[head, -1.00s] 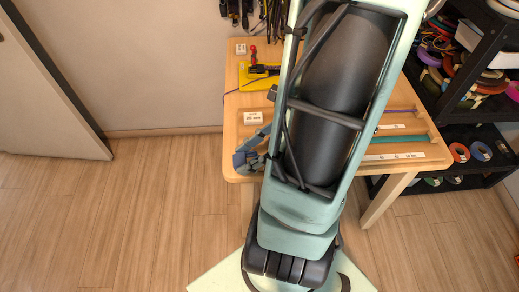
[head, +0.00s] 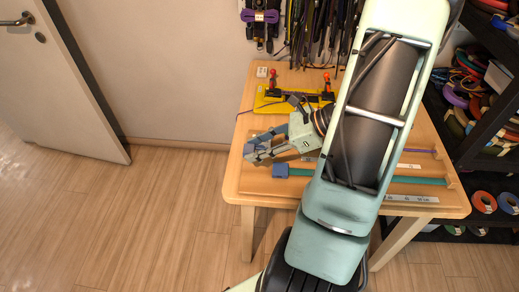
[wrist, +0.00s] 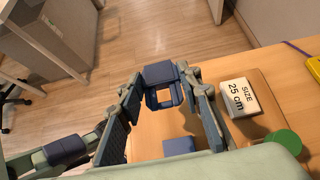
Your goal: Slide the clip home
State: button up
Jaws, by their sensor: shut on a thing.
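My gripper (wrist: 166,98) is shut on a dark blue clip (wrist: 161,76) with an open rectangular frame, held between the fingertips in the wrist view. In the head view my gripper (head: 256,150) is over the left part of the table, pointing left. A second blue piece (head: 280,171) sits at the left end of a teal cord (head: 420,181) lying across the table. A blue block (wrist: 180,146) shows below the held clip in the wrist view. The held clip and this block appear apart. My arm covers the cord's middle.
The wooden table (head: 238,187) carries a yellow board (head: 268,103) with red-topped clamps at the back. A white "SIZE 25 cm" block (wrist: 240,97) is right of the fingers. A ruler strip (head: 408,198) lies near the front. A black shelf (head: 480,135) stands at right; open floor is at left.

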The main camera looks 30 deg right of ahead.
jog(key=shift+f+b, duration=2.85)
jog(key=shift+f, duration=0.8)
jog(key=shift+f, duration=0.2)
jog(key=o, duration=0.8)
jog(key=shift+o, duration=0.3)
jog(key=shift+o, duration=1.3)
